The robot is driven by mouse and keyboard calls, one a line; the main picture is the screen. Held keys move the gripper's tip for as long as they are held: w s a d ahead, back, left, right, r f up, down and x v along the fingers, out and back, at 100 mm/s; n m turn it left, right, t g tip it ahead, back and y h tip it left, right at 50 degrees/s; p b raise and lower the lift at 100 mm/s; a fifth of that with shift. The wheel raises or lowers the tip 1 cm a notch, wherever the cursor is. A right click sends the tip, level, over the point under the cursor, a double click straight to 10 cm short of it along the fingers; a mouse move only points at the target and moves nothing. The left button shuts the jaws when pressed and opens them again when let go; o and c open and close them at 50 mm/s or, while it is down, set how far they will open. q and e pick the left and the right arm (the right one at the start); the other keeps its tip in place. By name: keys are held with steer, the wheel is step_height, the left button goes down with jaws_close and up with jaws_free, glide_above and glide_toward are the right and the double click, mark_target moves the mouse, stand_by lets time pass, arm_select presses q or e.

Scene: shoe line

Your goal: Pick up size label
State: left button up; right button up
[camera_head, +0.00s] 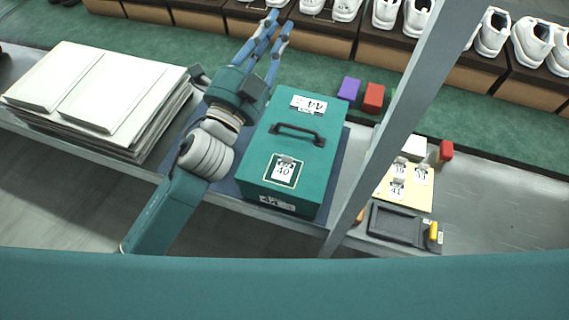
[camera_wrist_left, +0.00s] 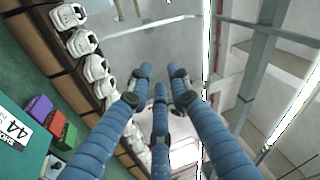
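A small white size label marked 40 (camera_head: 284,171) lies in a framed patch on top of the green box (camera_head: 262,180). More white size labels (camera_head: 397,187) with numbers, one reading 41, lie on a pale yellow board (camera_head: 411,199) right of the box. My left gripper (camera_head: 279,22) is beyond the box, its blue fingers pointing away toward the shoe shelf. In the left wrist view its three fingers (camera_wrist_left: 161,76) are extended and apart, with nothing between them. My right gripper is not in view.
A stack of white boards (camera_head: 95,90) lies left of the box. Purple (camera_head: 349,88) and red (camera_head: 373,97) blocks stand behind it. A dark tray (camera_head: 398,226) sits below the yellow board. A grey post (camera_head: 405,115) crosses the view. White shoes (camera_head: 492,32) line the back shelf.

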arm_select(q)
steer(key=s+d+r+m+g+h, duration=0.35)
steer(key=d+m+h, duration=0.25)
steer(key=m, duration=0.2)
steer(key=s+d+r+m+g+h, duration=0.35)
steer(key=d+m+g+h, duration=0.2)
steer(key=m, duration=0.35)
steer(key=s+d+f+m+g, duration=0.2)
steer(key=s+d+m+g, duration=0.25)
steer(key=m+g, duration=0.2)
steer(key=m+g+y, duration=0.5)
steer(key=m+y, duration=1)
steer(key=y, duration=0.1)
glide_toward(291, 162)
steer(key=shift+w+a+f+p, duration=0.15)
steer(key=shift+w+f+p, duration=0.25)
steer(key=shift+f+p, duration=0.55)
steer(key=shift+s+d+f+p, duration=0.1)
steer(key=shift+d+f+p, duration=0.2)
steer(key=shift+p, duration=0.3)
steer(key=p+x, duration=0.2)
steer(key=x, duration=0.1)
steer(key=shift+s+d+f, duration=0.1)
steer(key=shift+d+f, duration=0.05)
steer(key=shift+d, duration=0.15)
steer(key=shift+d+f, duration=0.15)
steer(key=shift+f, duration=0.35)
